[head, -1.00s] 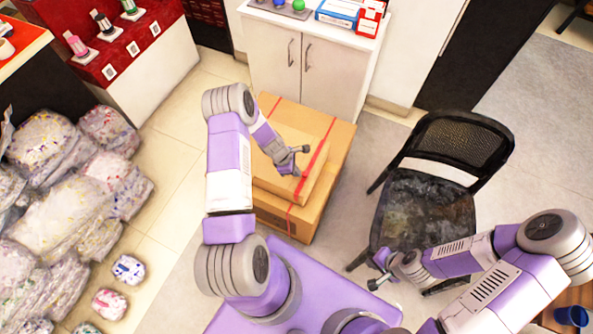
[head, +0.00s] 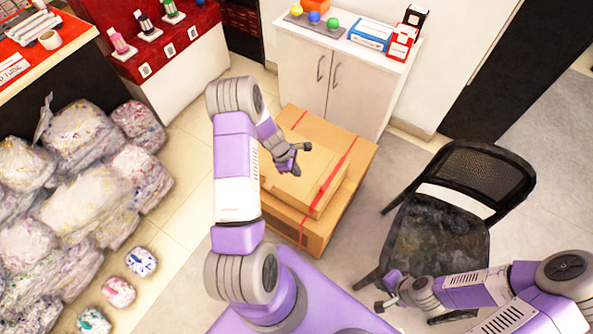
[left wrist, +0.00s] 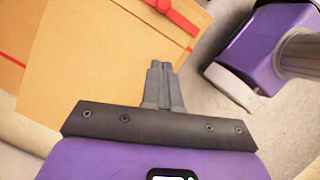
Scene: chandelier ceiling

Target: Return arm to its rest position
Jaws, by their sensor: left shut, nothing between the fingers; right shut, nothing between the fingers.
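My left arm comes up from the lower middle of the head view and bends over at the top. Its gripper (head: 298,158) hangs above the cardboard boxes and looks small and dark. In the left wrist view the left gripper (left wrist: 160,68) has its two fingers together with nothing between them, and cardboard lies beyond it. My right gripper (head: 380,292) is shut and empty, in front of the black chair at the lower right. My right arm reaches in from the right edge.
Taped cardboard boxes (head: 340,190) are stacked before a white cabinet (head: 335,85). A black chair (head: 440,230) stands at the right. Wrapped bundles (head: 85,195) pile up at the left, with small packs (head: 117,291) on the floor. Tiled floor is clear between bundles and boxes.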

